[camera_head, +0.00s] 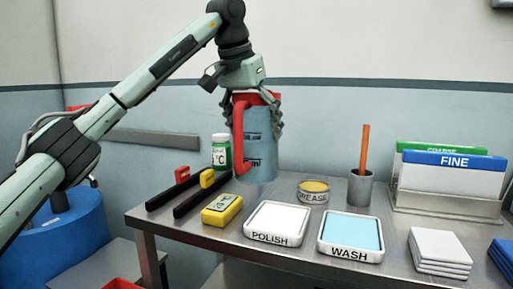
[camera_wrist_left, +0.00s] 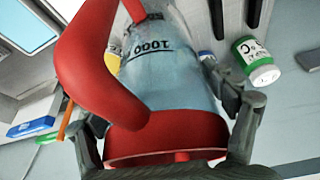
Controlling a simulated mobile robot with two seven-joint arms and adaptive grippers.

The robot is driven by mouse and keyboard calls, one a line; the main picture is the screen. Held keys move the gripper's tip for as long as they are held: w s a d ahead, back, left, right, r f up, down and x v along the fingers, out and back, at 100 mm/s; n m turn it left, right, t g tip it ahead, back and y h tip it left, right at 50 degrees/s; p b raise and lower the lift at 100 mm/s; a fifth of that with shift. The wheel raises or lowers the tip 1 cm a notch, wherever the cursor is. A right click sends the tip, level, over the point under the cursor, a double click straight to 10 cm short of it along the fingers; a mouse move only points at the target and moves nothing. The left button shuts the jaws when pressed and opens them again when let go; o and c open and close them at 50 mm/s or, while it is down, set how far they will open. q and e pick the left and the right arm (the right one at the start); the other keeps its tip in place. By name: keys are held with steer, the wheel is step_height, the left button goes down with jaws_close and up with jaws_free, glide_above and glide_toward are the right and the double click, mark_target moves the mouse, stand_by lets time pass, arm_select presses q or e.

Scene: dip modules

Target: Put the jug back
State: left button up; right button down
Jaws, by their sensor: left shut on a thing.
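The jug (camera_head: 257,135) is a clear bluish measuring jug with a red handle and red rim. My left gripper (camera_head: 252,106) comes down from above and is shut on the jug near its rim. It holds the jug upright in the air, in front of the wall and above the back left of the table. In the left wrist view the jug (camera_wrist_left: 165,75) fills the middle, with a "1000" mark and the gripper's fingers (camera_wrist_left: 168,130) on both sides of the red rim. My right gripper is not seen.
On the metal table (camera_head: 205,237) are a green-and-white bottle (camera_head: 221,152), black rails (camera_head: 175,190), a yellow block (camera_head: 222,210), POLISH (camera_head: 279,222) and WASH (camera_head: 351,232) trays, a GREASE tin (camera_head: 313,191), a grey cup (camera_head: 359,189), white tiles (camera_head: 440,250) and a FINE rack (camera_head: 452,180). A blue drum (camera_head: 65,245) stands left.

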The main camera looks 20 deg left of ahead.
mark_target(255, 147)
arm_select(q)
steer(key=shift+w+d+f, duration=0.1)
steer(key=shift+f, duration=0.15)
step_height(255, 147, down, 3)
steer(key=shift+f, duration=0.3)
steer(key=o, duration=1)
steer(key=shift+f, duration=0.2)
steer(key=o, duration=0.3)
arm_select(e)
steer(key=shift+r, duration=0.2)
arm_select(q)
steer(key=shift+o, duration=0.2)
